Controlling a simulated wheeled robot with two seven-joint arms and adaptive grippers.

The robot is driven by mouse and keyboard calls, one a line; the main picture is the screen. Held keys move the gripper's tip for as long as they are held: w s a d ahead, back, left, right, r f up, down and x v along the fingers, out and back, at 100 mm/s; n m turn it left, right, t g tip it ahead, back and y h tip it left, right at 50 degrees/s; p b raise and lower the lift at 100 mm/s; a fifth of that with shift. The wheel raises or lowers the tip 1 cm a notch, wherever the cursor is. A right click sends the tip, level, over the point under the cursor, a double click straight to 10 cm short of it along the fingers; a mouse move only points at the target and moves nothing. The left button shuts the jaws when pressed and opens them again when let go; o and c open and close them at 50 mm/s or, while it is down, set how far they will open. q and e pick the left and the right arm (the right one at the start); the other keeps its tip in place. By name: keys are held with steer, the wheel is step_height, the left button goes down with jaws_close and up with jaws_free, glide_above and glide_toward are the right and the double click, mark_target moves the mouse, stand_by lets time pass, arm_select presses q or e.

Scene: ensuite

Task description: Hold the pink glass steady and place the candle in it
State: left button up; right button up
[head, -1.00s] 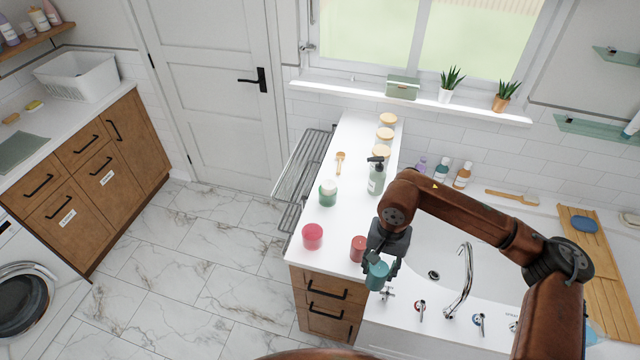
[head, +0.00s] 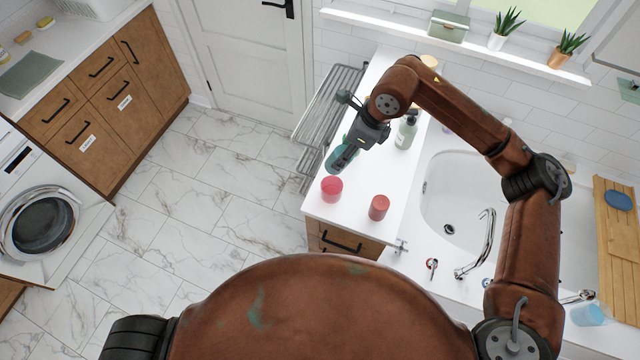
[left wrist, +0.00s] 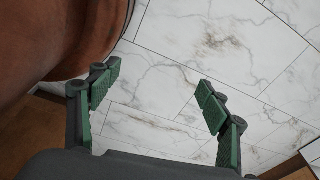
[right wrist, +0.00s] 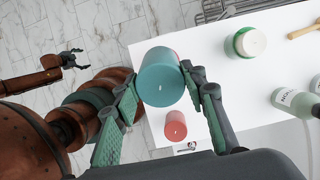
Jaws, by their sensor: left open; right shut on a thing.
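My right gripper (head: 345,152) is shut on a teal candle (right wrist: 162,80) and holds it above the white counter. The pink glass (head: 331,190) stands upright on the counter near its front left corner, just below the gripper in the head view. In the right wrist view the held candle hides nearly all of the glass. A red candle (head: 379,207) stands to its right and also shows in the right wrist view (right wrist: 175,126). My left gripper (left wrist: 160,95) is open and empty over the marble floor; it also shows in the right wrist view (right wrist: 72,58).

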arm_select(q)
steer(key=w+d+r+t+h, duration=0.15)
steer(key=w+r, duration=0.25)
steer(key=w, duration=0.4)
steer(key=w+d+r+t+y, duration=0.1)
steer(key=w+d+r+t, duration=0.25)
steer(key=w, duration=0.45)
arm_select(e)
steer(key=shift+d, duration=0.1)
arm_select(q)
steer(key=m+t+h, duration=0.5)
steer(key=t+h, duration=0.3)
steer(key=h, duration=0.1)
glide_toward(325, 196)
steer(key=x, duration=1.2)
steer(key=shift+w+d+r, duration=0.1)
steer(key=shift+w+d, duration=0.1)
steer(key=shift+w, duration=0.05)
steer(key=shift+c, duration=0.6)
